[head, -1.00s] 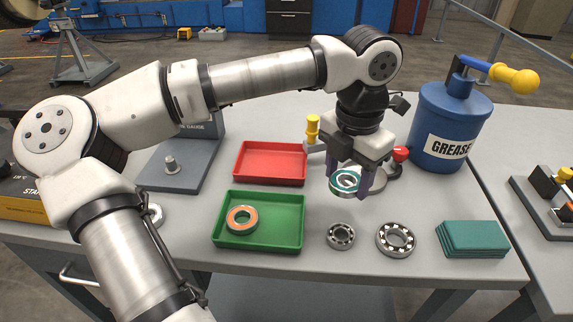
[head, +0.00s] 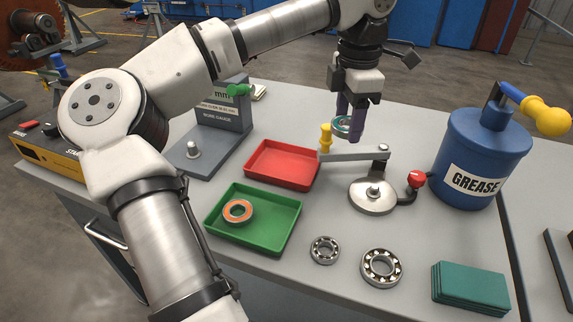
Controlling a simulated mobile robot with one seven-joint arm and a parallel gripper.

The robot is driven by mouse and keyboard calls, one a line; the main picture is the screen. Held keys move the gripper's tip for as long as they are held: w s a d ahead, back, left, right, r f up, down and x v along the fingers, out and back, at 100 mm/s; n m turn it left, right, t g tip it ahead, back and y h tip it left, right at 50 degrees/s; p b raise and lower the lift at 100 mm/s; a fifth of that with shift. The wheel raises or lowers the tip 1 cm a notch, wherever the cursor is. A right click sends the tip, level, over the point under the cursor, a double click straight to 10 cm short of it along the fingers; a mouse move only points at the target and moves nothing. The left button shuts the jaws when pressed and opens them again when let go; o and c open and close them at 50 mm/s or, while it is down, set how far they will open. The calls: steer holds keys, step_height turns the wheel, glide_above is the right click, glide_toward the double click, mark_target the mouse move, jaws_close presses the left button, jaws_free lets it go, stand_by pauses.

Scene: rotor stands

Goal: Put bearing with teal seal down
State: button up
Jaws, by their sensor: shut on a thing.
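The bearing with the teal seal (head: 342,125) is held between the purple fingers of my gripper (head: 349,128). My gripper is shut on it, and the fingers hide part of its ring. It hangs above the back of the table, behind the lever of a small round-based fixture. The bearing is tilted little and its teal face shows only as a narrow band.
The fixture's round base (head: 372,198) with its post stands below and right. A red tray (head: 283,184) and a green tray (head: 275,244) with an orange-sealed bearing (head: 238,211) lie left. Two open bearings (head: 381,268), teal cloths (head: 470,286) and a grease drum (head: 478,140) stand right.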

mark_target(299, 171)
steer(key=w+a+r+m, duration=0.3)
steer(key=w+a+r, duration=0.2)
steer(key=a, duration=0.4)
steer(key=f+p, duration=0.1)
steer(key=f, duration=0.9)
steer(key=f+p, duration=0.1)
steer(key=f, duration=0.8)
steer(key=shift+d+f, duration=0.2)
steer(key=shift+f, duration=0.2)
